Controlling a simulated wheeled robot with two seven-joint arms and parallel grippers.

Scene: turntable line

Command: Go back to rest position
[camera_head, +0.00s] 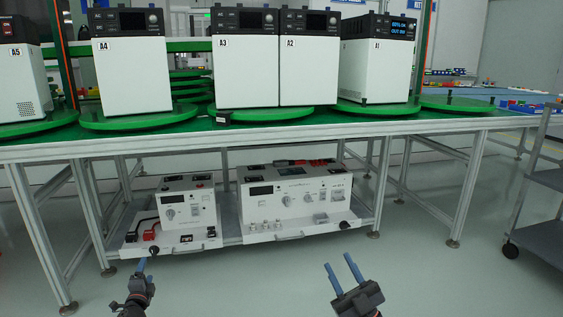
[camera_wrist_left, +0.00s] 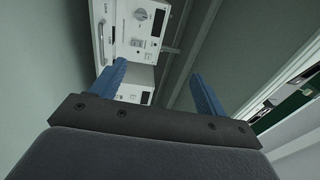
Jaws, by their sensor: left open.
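My left gripper (camera_head: 142,266) is low in front of the bench in the head view, before the smaller white instrument on the lower shelf. In the left wrist view its two blue fingers (camera_wrist_left: 157,70) stand apart with nothing between them. My right gripper (camera_head: 338,261) is low at the centre right of the head view, its two blue fingers spread and empty over the grey floor. Both grippers appear apart from the instruments.
A metal-framed bench (camera_head: 300,126) carries green turntables (camera_head: 140,120) with white-and-black units labelled A1 to A5. Its lower shelf holds a small white instrument (camera_head: 187,208) and a larger one (camera_head: 295,203). A dark cart (camera_head: 541,240) stands right. The front floor is clear.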

